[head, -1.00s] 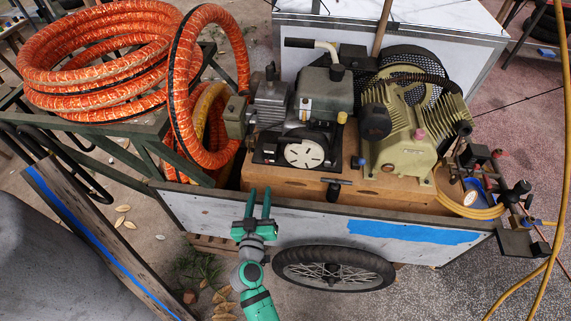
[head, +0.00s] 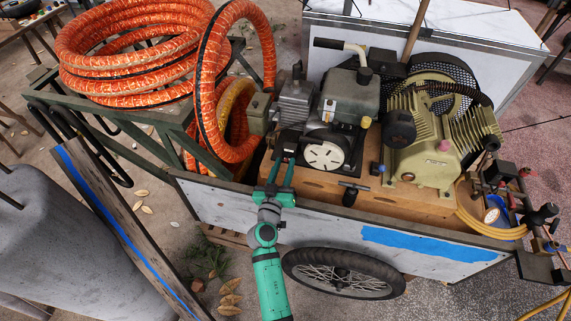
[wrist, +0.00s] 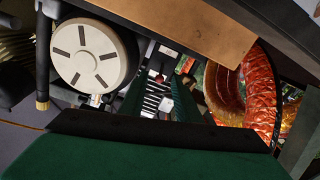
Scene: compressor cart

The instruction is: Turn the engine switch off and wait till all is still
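The engine (head: 335,105), with its round white slotted cover (head: 324,156), sits on the cart's wooden base; the cover also shows in the wrist view (wrist: 88,52). My gripper (head: 284,163) reaches over the cart's near side panel to the engine's front left, beside the cover. Its two green fingers are apart, with a visible gap in the wrist view (wrist: 158,100). A small reddish part (wrist: 159,77) shows in that gap, beyond the fingertips; I cannot tell whether it is the engine switch or whether the fingers touch anything. The switch position is not readable.
The compressor (head: 435,135) stands right of the engine, with its black wheel behind. Orange hose coils (head: 130,60) lie on the left. The cart's side panel (head: 330,228) and tyre (head: 343,274) are below my gripper. A blue-striped board (head: 125,235) leans at left.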

